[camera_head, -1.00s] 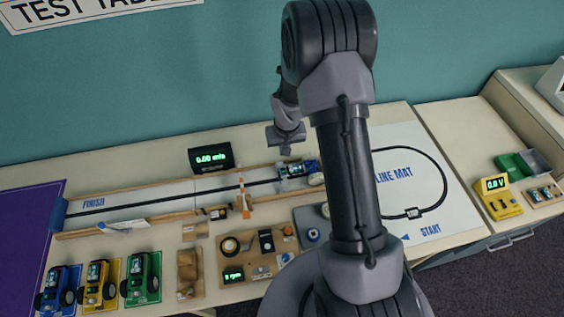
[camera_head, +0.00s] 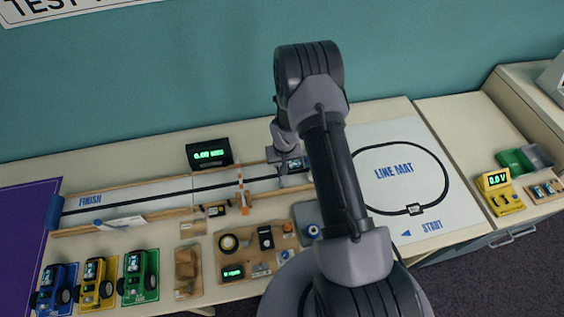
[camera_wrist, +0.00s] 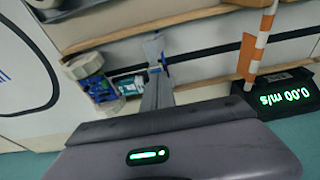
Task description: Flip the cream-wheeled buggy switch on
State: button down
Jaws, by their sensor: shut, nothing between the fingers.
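The cream-wheeled buggy (camera_head: 297,167) stands at the right end of the track, mostly hidden behind my arm in the head view. In the wrist view the buggy (camera_wrist: 98,90) shows a cream wheel, blue parts and a teal piece, left of my fingers. Its switch is too small to make out. My gripper (camera_wrist: 153,45) is shut and empty. Its fingers reach past the buggy's side, close to it; I cannot tell whether they touch. In the head view my gripper (camera_head: 290,166) is over the track at the buggy.
A black speed display (camera_head: 209,154) stands behind the track. An orange-striped post (camera_head: 241,190) rises at the track, left of the buggy. Three other buggies, including a green one (camera_head: 138,275), stand at the front left. A line mat (camera_head: 405,180) lies to the right.

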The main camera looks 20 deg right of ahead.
jog(key=shift+s+f+b, duration=0.15)
jog(key=shift+f+b, duration=0.55)
jog(key=shift+b, duration=0.4)
jog(key=shift+s+r+p, duration=0.15)
jog(key=shift+r+p, duration=0.15)
jog(key=shift+w+d+r+b, duration=0.1)
jog(key=shift+w+r+b, duration=0.15)
jog(key=shift+w, duration=0.6)
jog(key=shift+r, duration=0.15)
